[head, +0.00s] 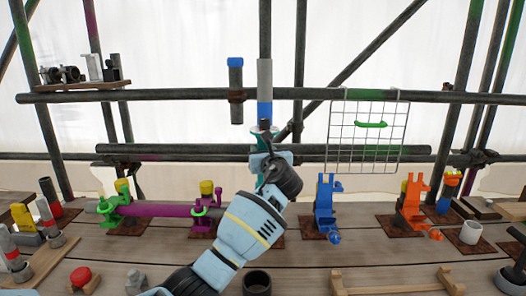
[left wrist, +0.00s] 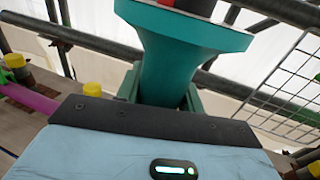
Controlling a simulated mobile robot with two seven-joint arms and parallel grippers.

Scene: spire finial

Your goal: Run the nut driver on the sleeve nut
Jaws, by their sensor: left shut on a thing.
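My left gripper (head: 268,170) is raised in the middle of the head view, shut on a teal tool that I take to be the nut driver (head: 260,158). In the left wrist view the teal driver (left wrist: 170,60) stands up from the jaws and flares at its top, with a dark and red part above it. In the head view a dark tip sits above the driver, just below a blue band (head: 264,110) and a grey sleeve (head: 264,78) on the upright pole. I cannot tell which part is the sleeve nut, or whether the driver touches it. My right gripper is not in view.
Horizontal scaffold tubes (head: 180,97) cross behind the driver.

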